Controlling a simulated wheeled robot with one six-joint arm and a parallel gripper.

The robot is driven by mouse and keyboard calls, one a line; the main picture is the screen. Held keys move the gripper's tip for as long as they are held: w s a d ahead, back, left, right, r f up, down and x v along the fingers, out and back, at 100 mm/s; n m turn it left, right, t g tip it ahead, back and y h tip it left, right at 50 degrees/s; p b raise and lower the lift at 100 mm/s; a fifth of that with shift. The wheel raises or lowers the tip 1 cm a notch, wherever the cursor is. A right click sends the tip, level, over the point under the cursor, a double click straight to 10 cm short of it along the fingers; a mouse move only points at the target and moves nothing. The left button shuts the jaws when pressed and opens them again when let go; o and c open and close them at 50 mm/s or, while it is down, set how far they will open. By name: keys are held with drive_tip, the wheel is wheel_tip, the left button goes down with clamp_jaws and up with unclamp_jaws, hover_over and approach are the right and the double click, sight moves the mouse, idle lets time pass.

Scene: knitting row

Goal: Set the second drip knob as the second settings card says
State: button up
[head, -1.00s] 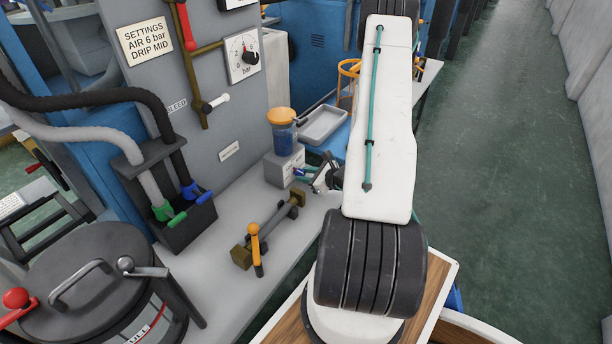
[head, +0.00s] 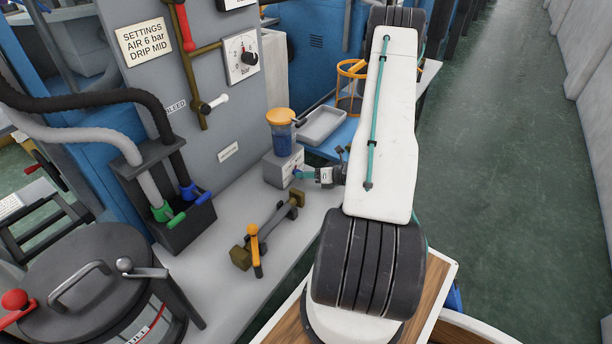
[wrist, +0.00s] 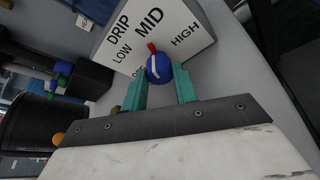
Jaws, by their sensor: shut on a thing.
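The settings card (head: 144,41) on the grey panel reads "AIR 6 bar" and "DRIP MID". The drip unit is a pale box (head: 282,168) under a blue bowl with an orange cap (head: 281,133). In the wrist view its label plate (wrist: 129,48) reads DRIP, LOW, MID and HIGH. The round blue drip knob (wrist: 159,69) has a white stripe and a red pointer directed toward MID. My gripper (wrist: 163,84) is shut on the knob, one teal finger on each side. In the head view my gripper (head: 305,175) reaches the box from the right.
A grey tray (head: 323,125) and an orange ring holder (head: 351,85) stand behind. A brass fitting with an orange-knobbed lever (head: 253,240) lies on the bench nearer me. A hose box (head: 165,200) stands left.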

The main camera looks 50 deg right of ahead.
drive_tip(key=shift+m, duration=0.3)
idle(0.4)
drive_tip(key=o, duration=1)
drive_tip(key=shift+c, duration=0.2)
drive_tip(key=v, duration=0.8)
drive_tip(key=shift+d+f, duration=0.1)
